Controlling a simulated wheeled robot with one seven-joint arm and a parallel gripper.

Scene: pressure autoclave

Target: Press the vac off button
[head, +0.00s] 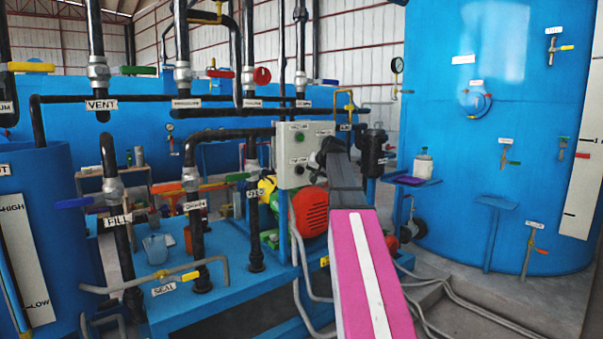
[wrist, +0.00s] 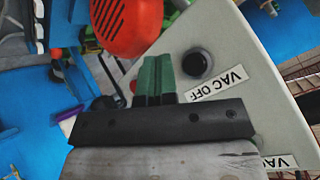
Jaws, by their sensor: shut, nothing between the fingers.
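In the wrist view, a pale grey panel carries a round black button (wrist: 196,63). A white label reading VAC OFF (wrist: 216,83) lies just beside it. My gripper (wrist: 158,58) has its green fingers shut together and empty, with the tips to the left of the black button. I cannot tell whether the tips touch the panel. In the head view, the grey control box (head: 290,153) stands in the middle, and my arm reaches to its right side. My gripper's fingers are hidden or too small to make out there.
A red rounded cover (wrist: 127,25) lies close to the fingers in the wrist view. A second label, partly cut off (wrist: 280,161), is on the panel. In the head view, black pipes (head: 190,160) stand left of the box, and a large blue tank (head: 480,130) stands right.

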